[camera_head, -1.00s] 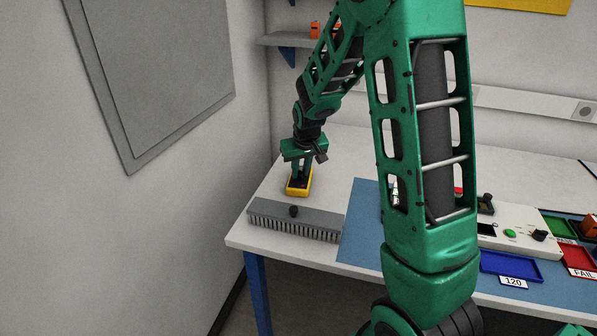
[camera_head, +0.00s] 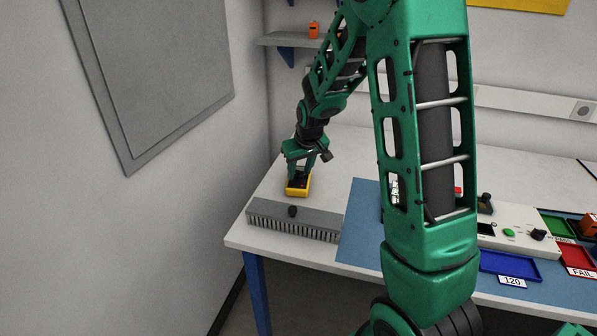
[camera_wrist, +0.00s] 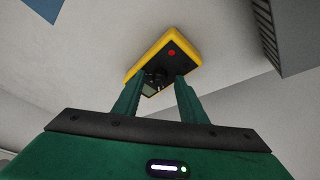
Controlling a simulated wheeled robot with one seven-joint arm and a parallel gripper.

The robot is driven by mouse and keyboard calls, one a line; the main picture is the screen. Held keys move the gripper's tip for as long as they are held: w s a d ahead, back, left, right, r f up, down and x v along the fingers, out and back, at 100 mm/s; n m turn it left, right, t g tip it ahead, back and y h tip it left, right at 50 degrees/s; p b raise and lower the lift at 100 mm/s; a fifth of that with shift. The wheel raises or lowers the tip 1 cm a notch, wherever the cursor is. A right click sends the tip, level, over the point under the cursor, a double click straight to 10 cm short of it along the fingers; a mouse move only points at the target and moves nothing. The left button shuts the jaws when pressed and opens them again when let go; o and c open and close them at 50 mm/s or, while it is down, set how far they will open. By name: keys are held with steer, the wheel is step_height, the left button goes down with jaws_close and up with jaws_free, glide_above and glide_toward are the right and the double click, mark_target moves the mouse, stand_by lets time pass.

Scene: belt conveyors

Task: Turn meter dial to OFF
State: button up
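The meter (camera_head: 298,191) is a yellow-bodied box with a dark face at the left end of the workbench. In the wrist view the meter (camera_wrist: 188,38) shows a red spot and a small pale screen. Its black dial (camera_wrist: 157,77) is partly hidden; its setting cannot be read. My gripper (camera_head: 300,173) points down at the meter's face. In the wrist view my gripper (camera_wrist: 161,79) has its two green fingers apart, one on each side of the dial, with a gap between them. I cannot tell whether the fingertips touch the meter.
A blue mat (camera_head: 360,225) is to the right, with a control panel (camera_head: 520,220) and coloured trays beyond. A wall shelf (camera_head: 285,40) is above.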

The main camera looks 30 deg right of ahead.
steer(key=v, duration=1)
steer(key=shift+r, duration=0.35)
steer(key=shift+s, duration=0.1)
steer(key=s+d+m+g+y, duration=0.1)
steer(key=s+m+g, duration=0.3)
steer(key=s, duration=3)
steer(key=shift+s+d+r+m+g, duration=0.15)
steer(key=shift+s+d+m+g, duration=0.25)
steer(key=shift+m, duration=0.6)
steer(key=shift+d, duration=0.1)
